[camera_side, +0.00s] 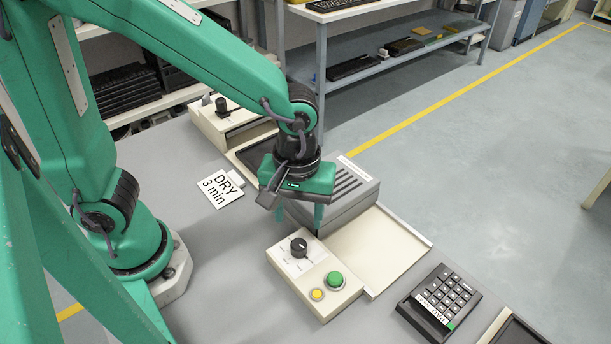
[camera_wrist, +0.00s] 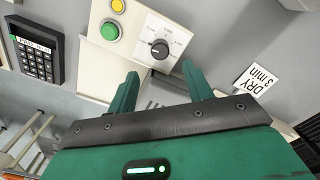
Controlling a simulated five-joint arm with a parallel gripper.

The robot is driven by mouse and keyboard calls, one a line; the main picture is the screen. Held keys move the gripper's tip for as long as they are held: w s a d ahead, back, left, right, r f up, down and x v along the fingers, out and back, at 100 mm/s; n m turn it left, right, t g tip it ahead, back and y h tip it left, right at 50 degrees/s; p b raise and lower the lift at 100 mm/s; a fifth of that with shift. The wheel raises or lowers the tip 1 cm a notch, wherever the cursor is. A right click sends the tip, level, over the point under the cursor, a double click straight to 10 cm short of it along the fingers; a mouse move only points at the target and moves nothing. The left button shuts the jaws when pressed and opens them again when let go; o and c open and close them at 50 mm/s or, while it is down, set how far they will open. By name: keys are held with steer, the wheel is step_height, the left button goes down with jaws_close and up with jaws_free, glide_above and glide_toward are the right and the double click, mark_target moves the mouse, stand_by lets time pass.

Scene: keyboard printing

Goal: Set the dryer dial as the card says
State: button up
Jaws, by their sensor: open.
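The card (camera_side: 221,188) lies on the table left of my gripper and reads "DRY 3 min"; it also shows in the wrist view (camera_wrist: 257,78). The dryer's control box (camera_side: 280,262) carries a black dial (camera_side: 299,247) on a white scale plate, a green button (camera_side: 335,280) and a yellow button (camera_side: 317,294). My gripper (camera_side: 297,215) points down, open and empty, above and behind the control box, apart from the dial. In the wrist view its fingers (camera_wrist: 158,83) are spread below the dial.
The grey dryer (camera_side: 345,195) with slots stands right behind my gripper, with a cream tray (camera_side: 375,255) beside it. A black keypad (camera_side: 438,303) lies at the right. Another machine with a black knob (camera_side: 221,106) stands behind. The table left of the control box is clear.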

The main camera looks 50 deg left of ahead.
mark_target(299, 243)
steer(key=shift+f, duration=0.1)
steer(key=shift+f, duration=3.8)
steer(key=shift+c, duration=0.2)
steer(key=c, duration=0.9)
